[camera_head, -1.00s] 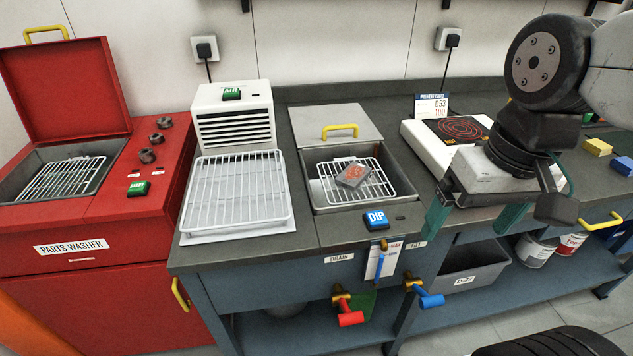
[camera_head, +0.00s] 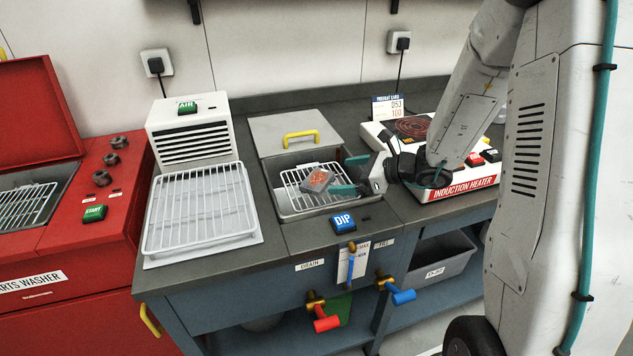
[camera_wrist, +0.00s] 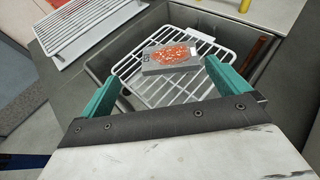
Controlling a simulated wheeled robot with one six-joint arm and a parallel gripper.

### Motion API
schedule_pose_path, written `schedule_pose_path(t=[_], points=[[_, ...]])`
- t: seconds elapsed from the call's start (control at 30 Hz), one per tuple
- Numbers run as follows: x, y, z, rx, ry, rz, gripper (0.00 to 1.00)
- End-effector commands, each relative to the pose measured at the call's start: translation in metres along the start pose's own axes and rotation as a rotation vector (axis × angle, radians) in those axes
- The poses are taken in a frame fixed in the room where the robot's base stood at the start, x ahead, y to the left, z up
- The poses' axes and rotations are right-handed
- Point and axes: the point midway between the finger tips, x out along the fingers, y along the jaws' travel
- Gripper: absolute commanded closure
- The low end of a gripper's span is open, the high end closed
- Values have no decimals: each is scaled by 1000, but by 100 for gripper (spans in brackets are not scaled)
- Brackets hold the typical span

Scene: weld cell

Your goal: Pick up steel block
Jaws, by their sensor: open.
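The steel block (camera_head: 317,181) is grey with an orange-red, rust-like patch on its top. It lies on the white wire rack (camera_head: 291,179) inside the dip tank (camera_head: 285,214). The block also shows in the wrist view (camera_wrist: 171,57), beyond and between my fingertips. My gripper (camera_head: 350,176) has green fingers and is spread open with nothing between them. It reaches in over the tank from the right, close to the block's right side. In the wrist view its fingers (camera_wrist: 160,82) stand on either side, short of the block.
The blue DIP button (camera_head: 343,223) is in front. An induction heater (camera_head: 458,186) stands right, a white drying rack (camera_head: 201,209) left, and a red parts washer (camera_head: 88,215) farther left.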

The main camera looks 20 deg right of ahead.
Motion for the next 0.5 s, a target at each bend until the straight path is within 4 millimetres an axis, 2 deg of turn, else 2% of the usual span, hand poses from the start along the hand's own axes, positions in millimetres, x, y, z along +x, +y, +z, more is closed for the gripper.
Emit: schedule_pose_path(t=[0.03, 0.13, 0.5], points=[[1, -6, -8, 33, -1, -21, 0], [7, -12, -13, 65, -3, -44, 0], [53, -11, -14, 66, -3, -42, 0]])
